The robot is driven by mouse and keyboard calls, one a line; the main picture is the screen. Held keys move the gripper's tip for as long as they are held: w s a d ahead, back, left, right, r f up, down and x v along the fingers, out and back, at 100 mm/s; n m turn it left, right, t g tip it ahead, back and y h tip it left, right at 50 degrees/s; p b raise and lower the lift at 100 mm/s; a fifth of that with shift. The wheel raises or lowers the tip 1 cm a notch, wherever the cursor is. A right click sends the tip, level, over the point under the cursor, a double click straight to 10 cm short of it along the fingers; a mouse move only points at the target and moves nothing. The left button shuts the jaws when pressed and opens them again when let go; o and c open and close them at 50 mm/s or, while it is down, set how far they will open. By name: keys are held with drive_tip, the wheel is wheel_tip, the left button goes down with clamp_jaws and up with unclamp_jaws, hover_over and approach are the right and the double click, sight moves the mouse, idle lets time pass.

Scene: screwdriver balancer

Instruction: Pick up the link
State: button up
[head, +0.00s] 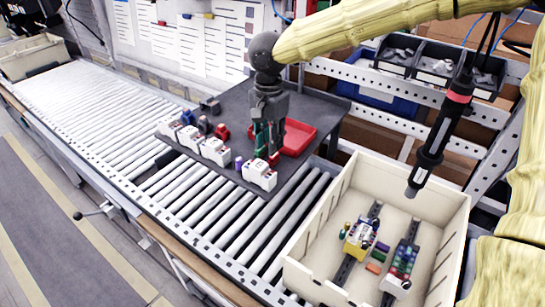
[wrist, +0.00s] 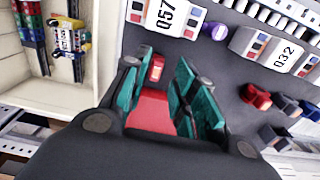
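My gripper (head: 267,150) points down over the dark table (head: 235,105), beside the red tray (head: 298,138). In the wrist view my gripper (wrist: 156,78) has its teal fingers apart. A small red part with a pale face (wrist: 157,67) shows between the fingertips, apparently not clamped. In the head view a red part (head: 274,160) shows just beside the fingertips. It may be the link, but I cannot tell for sure. The red tray also shows between the fingers in the wrist view (wrist: 150,112); its inside is partly hidden by my gripper.
White numbered modules (head: 215,151) stand along the table's front edge, with a purple part (head: 239,163) and red and blue parts among them. A cream crate (head: 330,208) with rail-mounted parts is at the right. A dark screwdriver (head: 432,150) hangs above it. Rollers (head: 100,95) run alongside.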

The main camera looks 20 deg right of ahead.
sight(271, 158)
drive_tip(key=shift+s+f, duration=0.2)
drive_tip(key=shift+s, duration=0.3)
drive_tip(key=shift+s+f, duration=0.15)
drive_tip(key=shift+f, duration=0.05)
drive_tip(key=shift+w+f+p, duration=0.4)
drive_tip(key=shift+w+f, duration=0.55)
drive_tip(key=f, duration=0.1)
drive_tip(key=f+p, duration=0.1)
drive_tip(key=shift+s+d+f, duration=0.25)
drive_tip(key=shift+d+f, duration=0.05)
drive_tip(key=shift+f, duration=0.45)
drive_tip(key=shift+w+f, duration=0.25)
drive_tip(key=shift+f, duration=0.2)
drive_tip(key=shift+s+r, duration=0.1)
drive_tip(key=shift+s, duration=0.1)
drive_tip(key=c, duration=0.4)
drive_tip(key=shift+w, duration=0.1)
drive_tip(key=shift+c, duration=0.9)
